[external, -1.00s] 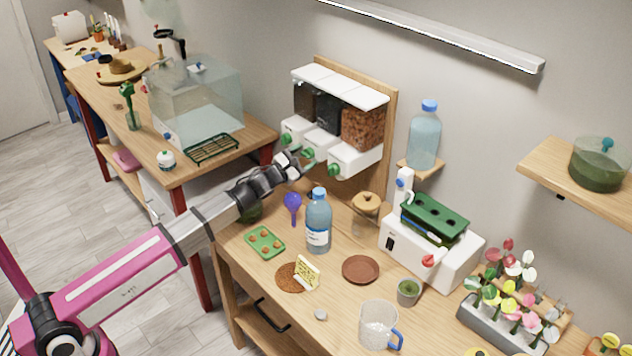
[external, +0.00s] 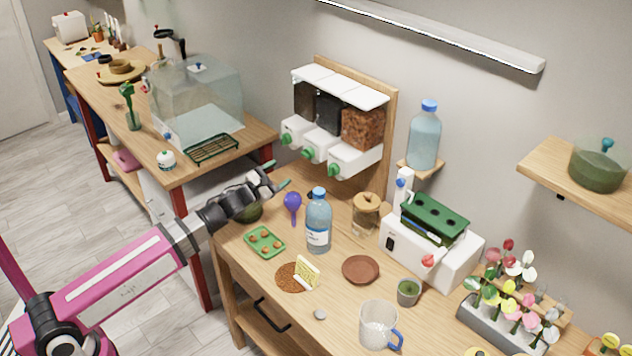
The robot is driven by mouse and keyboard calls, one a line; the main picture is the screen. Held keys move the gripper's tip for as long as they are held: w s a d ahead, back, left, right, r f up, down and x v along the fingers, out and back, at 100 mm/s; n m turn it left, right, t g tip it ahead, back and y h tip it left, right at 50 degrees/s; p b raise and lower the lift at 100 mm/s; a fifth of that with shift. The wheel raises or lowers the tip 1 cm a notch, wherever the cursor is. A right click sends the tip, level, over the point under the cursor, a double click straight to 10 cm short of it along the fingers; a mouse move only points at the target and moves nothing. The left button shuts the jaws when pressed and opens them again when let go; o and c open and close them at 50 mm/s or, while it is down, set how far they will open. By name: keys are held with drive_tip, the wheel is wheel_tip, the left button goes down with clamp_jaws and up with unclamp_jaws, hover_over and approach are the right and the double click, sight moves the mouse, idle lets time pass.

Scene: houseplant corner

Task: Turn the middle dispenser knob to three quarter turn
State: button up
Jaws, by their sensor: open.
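The dispenser (external: 333,171) hangs on a wooden backboard on the wall. It has three white units with dark, black and orange-brown fill, each with a green knob on its front. The middle knob (external: 309,154) is in plain view, with the left knob (external: 287,139) and right knob (external: 333,170) beside it. The angle of the middle knob is too small to read. My gripper (external: 277,180) is open and empty, below and to the left of the middle knob, apart from it.
A water bottle (external: 318,222), a purple scoop-like thing (external: 293,203) and a green tray (external: 264,242) stand on the bench below. A corked jar (external: 365,213) is right of the bottle. The glass tank (external: 195,95) is on the left table.

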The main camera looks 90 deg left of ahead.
sight(303, 154)
drive_tip(key=w+a+n+g, duration=0.1)
drive_tip(key=w+a+n, duration=0.1)
drive_tip(key=n, duration=0.4)
drive_tip(key=w+a+r+n+g, duration=0.1)
drive_tip(key=w+a+n, duration=0.2)
drive_tip(key=n, duration=0.3)
drive_tip(key=w+a+r+n, duration=0.1)
drive_tip(key=w+a+n, duration=0.1)
drive_tip(key=n, duration=0.4)
drive_tip(key=shift+w+a+n+g, duration=0.35)
drive_tip(key=shift+a+n+g, duration=0.05)
drive_tip(key=shift+a, duration=0.1)
drive_tip(key=shift+y, duration=0.3)
drive_tip(key=c, duration=0.9)
